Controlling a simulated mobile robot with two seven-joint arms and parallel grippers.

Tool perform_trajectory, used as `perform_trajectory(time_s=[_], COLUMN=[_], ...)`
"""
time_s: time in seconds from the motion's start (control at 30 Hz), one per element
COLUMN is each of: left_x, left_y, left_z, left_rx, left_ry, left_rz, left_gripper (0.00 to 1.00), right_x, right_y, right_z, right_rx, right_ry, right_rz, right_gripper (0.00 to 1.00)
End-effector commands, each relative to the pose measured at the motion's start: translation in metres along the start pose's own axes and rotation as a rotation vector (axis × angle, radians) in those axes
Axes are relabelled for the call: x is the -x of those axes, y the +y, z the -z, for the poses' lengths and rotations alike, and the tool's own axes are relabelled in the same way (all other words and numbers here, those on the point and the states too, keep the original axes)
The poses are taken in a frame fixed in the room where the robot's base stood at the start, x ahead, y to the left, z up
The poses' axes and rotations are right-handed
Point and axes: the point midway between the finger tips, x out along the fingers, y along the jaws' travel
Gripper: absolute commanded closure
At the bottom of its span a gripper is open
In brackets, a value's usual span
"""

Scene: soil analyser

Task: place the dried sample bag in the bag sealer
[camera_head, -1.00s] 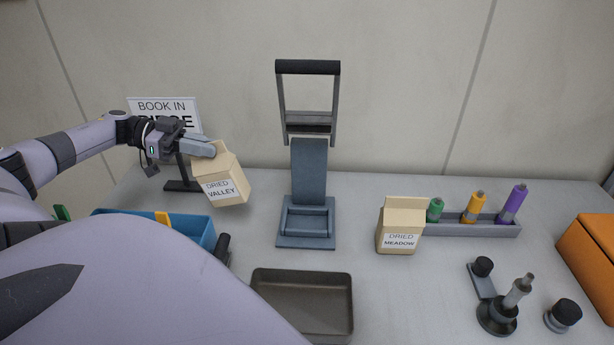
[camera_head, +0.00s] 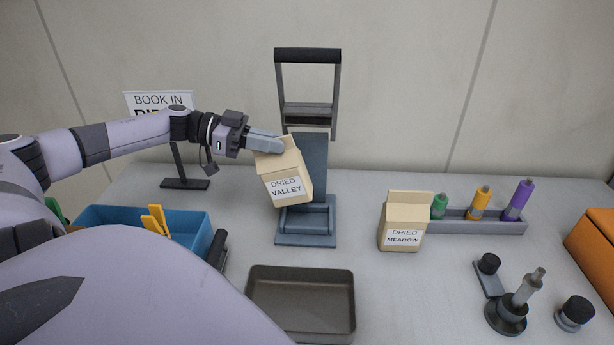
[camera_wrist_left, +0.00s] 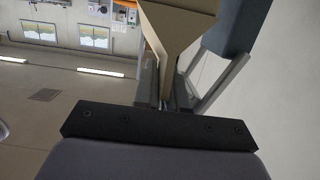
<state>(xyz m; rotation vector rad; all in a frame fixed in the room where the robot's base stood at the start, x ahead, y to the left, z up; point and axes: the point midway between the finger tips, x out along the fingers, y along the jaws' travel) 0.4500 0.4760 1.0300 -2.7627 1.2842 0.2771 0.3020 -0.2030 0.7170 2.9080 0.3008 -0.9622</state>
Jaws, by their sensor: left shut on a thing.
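The tan bag labelled "DRIED VALLEY" (camera_head: 284,175) hangs tilted from my left gripper (camera_head: 282,143), which is shut on its top. The bag is in the air in front of the bag sealer (camera_head: 306,240), covering part of its upright and cradle. The sealer is a grey-blue stand with a raised black-handled frame. In the left wrist view the bag (camera_wrist_left: 176,25) shows between the fingers (camera_wrist_left: 165,95). A second tan bag labelled "DRIED MEADOW" (camera_head: 404,222) stands upright on the table to the right. My right gripper is not in view.
A dark tray (camera_head: 300,270) lies in front of the sealer. A blue bin (camera_head: 190,216) with yellow items is at left, near a "BOOK IN" sign (camera_head: 150,101). A grey rack (camera_head: 480,226) with coloured bottles, a dark hand tool (camera_head: 508,310) and an orange box (camera_head: 592,240) are at right.

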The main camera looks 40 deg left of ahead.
Motion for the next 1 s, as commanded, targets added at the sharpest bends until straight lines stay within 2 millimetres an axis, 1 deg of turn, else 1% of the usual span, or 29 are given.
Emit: perform_trajectory(time_s=[0.27,0.6,0.7,0.77,0.87,1.0], left_x=[-0.02,-0.042,-0.046,-0.048,-0.051,-0.061], left_y=[0.0,0.0,0.0,0.0,0.0,0.0], left_z=[0.006,-0.037,-0.044,-0.045,-0.043,-0.035], left_rx=[-0.006,0.0,-0.002,-0.002,-0.005,-0.01], left_ry=[0.008,0.009,0.006,0.003,-0.023,-0.109], left_rz=[-0.001,0.001,0.0,-0.001,-0.003,-0.001], left_gripper=[1.0,1.0,1.0,1.0,1.0,1.0], right_x=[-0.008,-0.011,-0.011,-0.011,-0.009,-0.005], right_y=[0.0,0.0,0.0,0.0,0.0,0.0], right_z=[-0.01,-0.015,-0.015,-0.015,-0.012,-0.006], right_rx=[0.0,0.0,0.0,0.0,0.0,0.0], right_ry=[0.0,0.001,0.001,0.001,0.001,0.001], right_rz=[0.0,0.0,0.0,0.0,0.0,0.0], right_gripper=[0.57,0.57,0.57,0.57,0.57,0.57])
